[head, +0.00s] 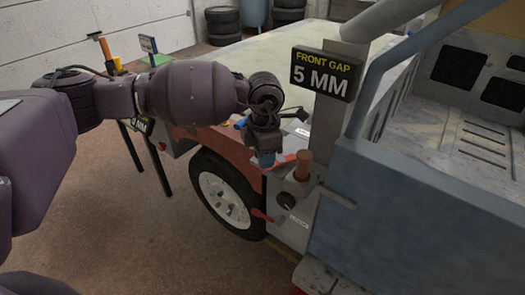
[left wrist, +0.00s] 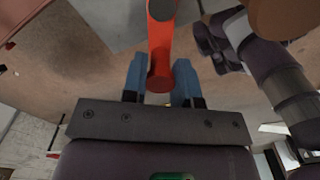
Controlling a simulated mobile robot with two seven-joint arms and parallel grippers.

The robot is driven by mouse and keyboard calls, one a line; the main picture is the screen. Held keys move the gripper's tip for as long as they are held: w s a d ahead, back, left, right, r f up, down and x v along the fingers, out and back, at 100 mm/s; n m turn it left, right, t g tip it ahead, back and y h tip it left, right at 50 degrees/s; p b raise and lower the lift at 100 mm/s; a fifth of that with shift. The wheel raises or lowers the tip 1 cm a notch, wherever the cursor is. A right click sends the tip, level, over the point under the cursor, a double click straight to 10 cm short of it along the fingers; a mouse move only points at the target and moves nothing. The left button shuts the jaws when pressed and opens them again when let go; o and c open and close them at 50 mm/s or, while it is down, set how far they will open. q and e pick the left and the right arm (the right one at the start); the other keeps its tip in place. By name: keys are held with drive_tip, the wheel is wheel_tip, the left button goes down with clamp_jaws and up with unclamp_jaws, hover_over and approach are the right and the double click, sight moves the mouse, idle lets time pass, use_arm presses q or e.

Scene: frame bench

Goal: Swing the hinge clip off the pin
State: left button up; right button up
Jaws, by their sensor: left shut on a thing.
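The hinge clip appears to be the red bar (left wrist: 161,35) in the left wrist view, with a rounded near end between my blue fingertips. My left gripper (left wrist: 160,76) is shut on it. In the head view my left gripper (head: 266,158) points down at the front corner of the vehicle, and a little red shows beside its fingers. A brown upright cylinder (head: 302,165) stands just right of the gripper; I cannot tell whether it is the pin. The joint between clip and pin is not clear. My right gripper is not to be made out.
A sign (head: 322,73) reading "FRONT GAP 5 MM" stands above the corner. A blue-grey panel (head: 415,205) and a post close off the right side. A wheel (head: 226,198) is below left; open floor lies left.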

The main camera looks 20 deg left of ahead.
use_arm(q)
drive_tip(key=shift+s+d+n, duration=0.15)
drive_tip(key=shift+d+n, duration=0.1)
drive_tip(key=shift+n, duration=0.4)
drive_tip(key=shift+s+d+n, duration=0.15)
drive_tip(key=shift+d+n, duration=0.05)
drive_tip(key=shift+n, duration=0.45)
use_arm(e)
drive_tip(key=shift+s, duration=0.35)
drive_tip(key=shift+w, duration=0.1)
use_arm(q)
drive_tip(key=shift+n, duration=0.3)
use_arm(e)
drive_tip(key=shift+w, duration=0.1)
drive_tip(key=shift+w+r, duration=0.15)
drive_tip(key=shift+w, duration=0.1)
